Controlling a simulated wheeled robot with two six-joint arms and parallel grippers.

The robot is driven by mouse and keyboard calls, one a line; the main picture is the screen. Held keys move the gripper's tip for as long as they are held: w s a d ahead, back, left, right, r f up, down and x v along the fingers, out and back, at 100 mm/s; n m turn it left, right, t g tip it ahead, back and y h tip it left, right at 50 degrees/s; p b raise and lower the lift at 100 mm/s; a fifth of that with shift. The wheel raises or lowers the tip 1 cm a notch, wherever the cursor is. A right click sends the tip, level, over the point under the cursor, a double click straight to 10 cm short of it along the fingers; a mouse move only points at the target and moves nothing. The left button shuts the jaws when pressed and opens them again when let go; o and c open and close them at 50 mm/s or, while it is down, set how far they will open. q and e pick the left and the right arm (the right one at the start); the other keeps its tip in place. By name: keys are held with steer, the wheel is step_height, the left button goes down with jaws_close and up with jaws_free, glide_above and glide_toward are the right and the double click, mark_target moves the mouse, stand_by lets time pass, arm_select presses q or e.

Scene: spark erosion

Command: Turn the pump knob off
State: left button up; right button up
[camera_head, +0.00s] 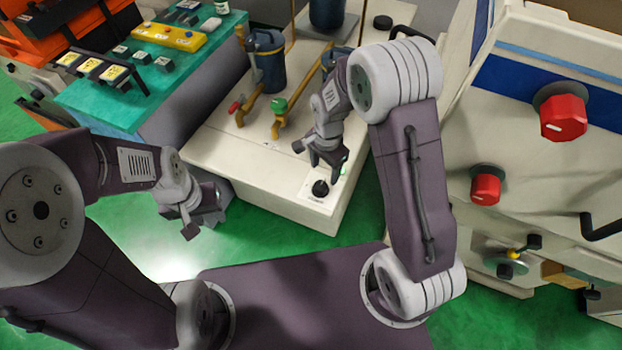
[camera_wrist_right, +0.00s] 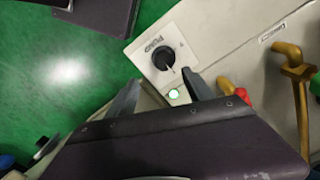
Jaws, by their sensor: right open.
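The pump knob (camera_head: 320,188) is a small round black knob on a white plate at the near corner of the cream machine top. In the right wrist view the knob (camera_wrist_right: 165,57) shows a pale pointer mark, with a printed label beside it. My right gripper (camera_head: 325,162) is just behind the knob in the head view. In the right wrist view its two fingers (camera_wrist_right: 163,87) are spread apart and empty, with the knob beyond the gap between their tips. My left gripper (camera_head: 203,222) hangs over the floor to the left; its finger gap is unclear.
A small glowing green lamp (camera_wrist_right: 173,93) is beside the knob. Brass pipes with a red valve handle (camera_head: 235,107) and a green one (camera_head: 279,105) stand farther back on the cream machine (camera_head: 225,145). A machine with red knobs (camera_head: 563,117) is at right. Green floor lies in front.

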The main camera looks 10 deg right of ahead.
mark_target(321, 185)
steer(key=shift+w+a+f+m, duration=0.3)
steer(key=shift+w+f+m, duration=0.1)
steer(key=shift+w+f, duration=0.15)
steer(key=shift+s+f, duration=0.1)
steer(key=shift+f, duration=0.05)
step_height(321, 185, down, 8)
steer(key=shift+f+b, duration=0.2)
steer(key=shift+b, duration=0.15)
steer(key=shift+s, duration=0.1)
jaws_close()
